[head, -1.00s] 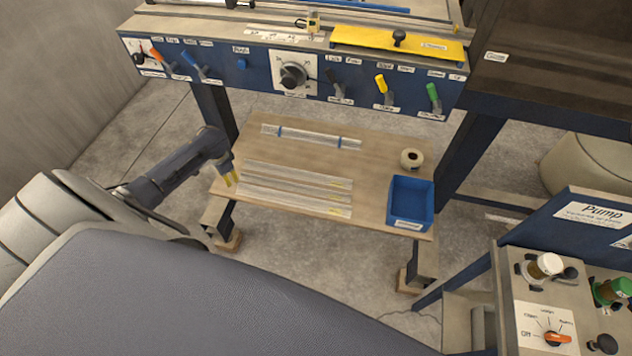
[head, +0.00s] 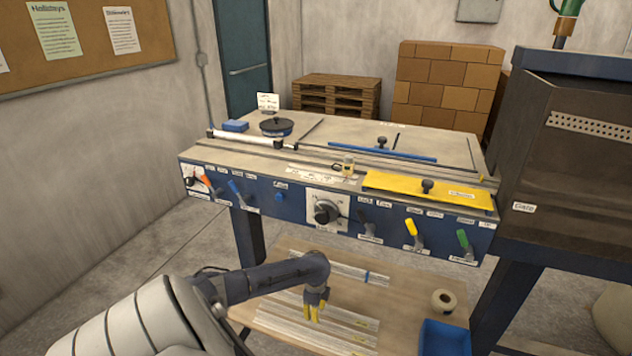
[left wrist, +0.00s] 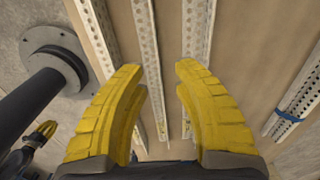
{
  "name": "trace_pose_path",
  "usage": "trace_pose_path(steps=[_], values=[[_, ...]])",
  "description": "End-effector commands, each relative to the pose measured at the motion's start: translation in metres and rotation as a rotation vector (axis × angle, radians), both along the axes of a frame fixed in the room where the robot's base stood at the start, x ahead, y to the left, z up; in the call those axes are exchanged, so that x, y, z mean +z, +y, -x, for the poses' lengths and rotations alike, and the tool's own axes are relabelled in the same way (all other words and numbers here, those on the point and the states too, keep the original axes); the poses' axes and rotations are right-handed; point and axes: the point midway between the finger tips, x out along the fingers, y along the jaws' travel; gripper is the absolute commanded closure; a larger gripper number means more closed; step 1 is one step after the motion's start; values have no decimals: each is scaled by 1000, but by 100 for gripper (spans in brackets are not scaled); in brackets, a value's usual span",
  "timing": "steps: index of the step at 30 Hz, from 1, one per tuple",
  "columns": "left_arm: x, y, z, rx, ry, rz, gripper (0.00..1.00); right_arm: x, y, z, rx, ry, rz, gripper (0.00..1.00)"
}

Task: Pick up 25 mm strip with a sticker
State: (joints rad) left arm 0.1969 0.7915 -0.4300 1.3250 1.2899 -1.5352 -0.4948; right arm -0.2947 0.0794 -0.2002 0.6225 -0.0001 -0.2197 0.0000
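Several pale strips lie on the wooden lower shelf (head: 395,300). The near loose strips (head: 318,322) carry small yellow stickers at their right ends. A strip bundle with blue bands (head: 345,268) lies farther back. My left gripper (head: 314,312) points down above the near strips and hides part of them. In the left wrist view, its yellow fingers (left wrist: 161,72) are apart and empty, with a perforated strip (left wrist: 148,45) below the gap. A yellow-fingered gripper, apparently my right gripper (left wrist: 43,131), shows small at the left edge; its opening is unclear.
A blue bin (head: 445,338) and a tape roll (head: 443,301) sit at the shelf's right side. The laminating table's blue front panel (head: 285,211), with levers and a dial, overhangs the shelf's back. A dark cabinet (head: 575,170) stands right.

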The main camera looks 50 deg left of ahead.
Motion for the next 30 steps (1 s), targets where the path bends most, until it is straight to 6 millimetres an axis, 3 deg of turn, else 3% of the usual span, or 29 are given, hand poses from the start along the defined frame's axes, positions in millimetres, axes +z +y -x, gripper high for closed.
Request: trace_pose_path(steps=[9, 20, 27, 30], values=[[-34, -2, 1, 2, 1, 0, 72, 0, 0, 8, 0, 9, 0, 100], [-38, -2, 1, 2, 0, 0, 70, 0, 0, 8, -1, 9, 0, 100], [-38, -2, 1, 2, 0, 0, 98, 0, 0, 8, 0, 9, 1, 100], [-38, -2, 1, 2, 0, 0, 100, 0, 0, 8, 0, 9, 1, 100]])
